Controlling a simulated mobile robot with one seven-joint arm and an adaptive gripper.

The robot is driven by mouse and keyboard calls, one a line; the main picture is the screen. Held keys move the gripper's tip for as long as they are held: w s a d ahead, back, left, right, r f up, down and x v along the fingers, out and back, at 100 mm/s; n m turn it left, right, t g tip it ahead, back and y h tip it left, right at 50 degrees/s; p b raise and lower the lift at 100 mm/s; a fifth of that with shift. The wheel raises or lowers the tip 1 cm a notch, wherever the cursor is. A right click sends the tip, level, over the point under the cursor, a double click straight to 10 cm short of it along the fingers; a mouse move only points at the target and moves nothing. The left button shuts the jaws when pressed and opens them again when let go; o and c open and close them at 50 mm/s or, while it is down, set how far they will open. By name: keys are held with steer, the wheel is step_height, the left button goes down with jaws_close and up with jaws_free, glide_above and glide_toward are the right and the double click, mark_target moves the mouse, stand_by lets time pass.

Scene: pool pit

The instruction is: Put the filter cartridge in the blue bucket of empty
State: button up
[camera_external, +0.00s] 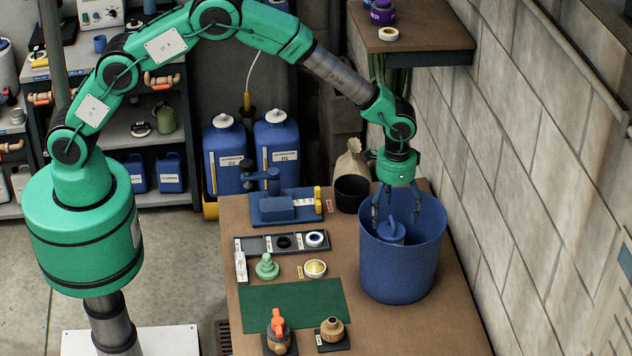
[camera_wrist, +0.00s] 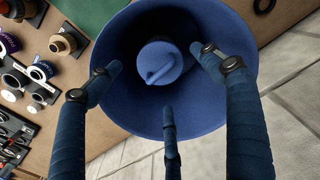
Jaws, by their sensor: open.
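The blue bucket (camera_external: 401,258) stands upright at the right side of the workbench, near the block wall. My gripper (camera_external: 393,215) is over the bucket, pointing down, with its fingers dipping to the rim. In the wrist view my gripper (camera_wrist: 168,95) has its fingers spread wide, open and holding nothing. A blue, round-topped piece with a handle-like ridge, which looks like the filter cartridge (camera_wrist: 160,62), lies inside the bucket (camera_wrist: 205,25), below the fingers and apart from them. The cartridge (camera_external: 390,233) also shows inside the bucket in the external view. Its lower part is hard to make out.
The workbench (camera_external: 405,335) holds a green mat (camera_external: 292,305), an orange-handled valve (camera_external: 278,330), a brass fitting (camera_external: 332,330), a blue vise-like tool (camera_external: 285,207) and a black pot (camera_external: 352,193). The block wall (camera_external: 530,180) is close on the right. A wooden shelf (camera_external: 420,40) hangs above.

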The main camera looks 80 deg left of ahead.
steer(key=shift+r, duration=0.5)
stand_by(0.3)
steer(key=shift+r, duration=0.3)
steer(key=s+a+r+t, duration=0.1)
steer(key=s+a+r, duration=0.2)
steer(key=s+r, duration=0.55)
steer(key=s+a+r+t, duration=0.1)
steer(key=s+a+r, duration=0.3)
steer(key=r, duration=0.8)
steer(key=s+a+r+t, duration=0.1)
steer(key=s+a+r, duration=0.1)
steer(key=s+r, duration=0.7)
steer(key=s+a+r+t, duration=0.1)
steer(key=s+a, duration=0.1)
steer(key=s, duration=0.8)
steer(key=s+a+r, duration=0.2)
steer(key=s, duration=0.8)
steer(key=s+a+r+t, duration=0.1)
steer(key=s+a+r, duration=0.1)
steer(key=s, duration=0.9)
steer(key=shift+r+t, duration=0.25)
steer(key=shift+t, duration=0.05)
